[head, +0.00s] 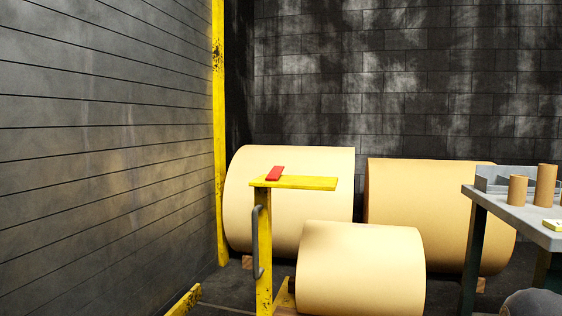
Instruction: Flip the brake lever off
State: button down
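A yellow post (263,245) stands on the floor near the middle of the head view, with a flat yellow plate (310,183) on top. A small red piece (275,173) sits on the left part of this plate, slightly tilted. A grey curved handle (256,243) is fixed to the left side of the post. No part is clearly marked as the brake lever; the red piece or the grey handle may be it. Its on or off position cannot be told.
Large tan paper rolls (440,205) lie behind the post, with a smaller roll (360,270) close at its right. A grey table (515,215) at the right holds cardboard tubes (546,186) and a grey bin (492,178). A tall yellow column (219,120) stands by the left wall.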

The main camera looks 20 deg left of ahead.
aim_at(276, 172)
jog(key=k, duration=0.65)
jog(key=z, duration=0.05)
jog(key=i, duration=1.15)
jog(key=u, duration=0.8)
